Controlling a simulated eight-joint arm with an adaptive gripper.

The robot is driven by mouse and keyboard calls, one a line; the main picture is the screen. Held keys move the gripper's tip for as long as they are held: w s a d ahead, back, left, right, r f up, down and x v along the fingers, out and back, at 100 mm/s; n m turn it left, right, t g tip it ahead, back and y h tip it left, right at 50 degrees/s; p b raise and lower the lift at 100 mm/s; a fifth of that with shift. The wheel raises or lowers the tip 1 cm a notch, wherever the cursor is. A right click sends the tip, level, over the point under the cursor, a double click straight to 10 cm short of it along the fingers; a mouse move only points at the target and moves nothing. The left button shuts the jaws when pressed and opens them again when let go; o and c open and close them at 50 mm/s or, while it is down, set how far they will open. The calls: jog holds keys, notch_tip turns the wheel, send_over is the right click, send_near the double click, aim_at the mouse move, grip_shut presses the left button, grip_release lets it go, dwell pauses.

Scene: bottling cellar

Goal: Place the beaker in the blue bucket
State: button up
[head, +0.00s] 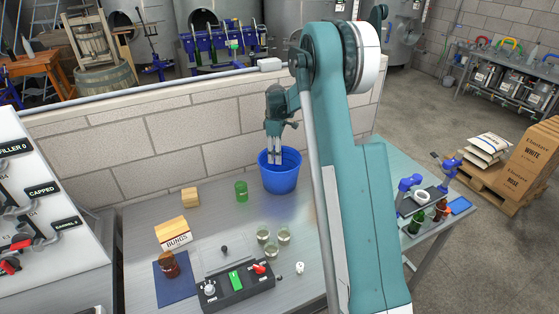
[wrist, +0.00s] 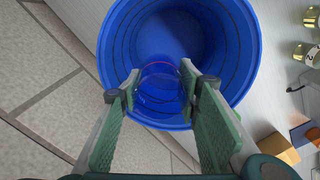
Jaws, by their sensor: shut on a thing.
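The blue bucket (head: 279,184) stands upright on the grey bench near the back wall; in the wrist view (wrist: 244,62) it fills the upper middle. My gripper (head: 275,160) points down with its fingertips at the bucket's mouth. In the wrist view my gripper (wrist: 160,77) is shut on the clear beaker (wrist: 160,88), which has a thin red line and sits between the green fingers. The beaker shows against the bucket's blue inside; how deep it is cannot be told. In the head view I cannot make out the beaker.
A green cup (head: 241,192) stands just left of the bucket. Several clear glasses (head: 284,236) stand in front. Further left are a wooden block (head: 190,197), a bungs box (head: 173,232) and a brown jar (head: 169,265). A control box (head: 236,287) is at the front. The brick wall (head: 215,140) is behind.

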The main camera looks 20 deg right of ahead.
jog(key=shift+f, duration=3.15)
jog(key=shift+f, duration=1.85)
jog(key=shift+f+b, duration=0.15)
jog(key=shift+b, duration=0.15)
jog(key=o, duration=0.4)
jog(key=shift+o, duration=1)
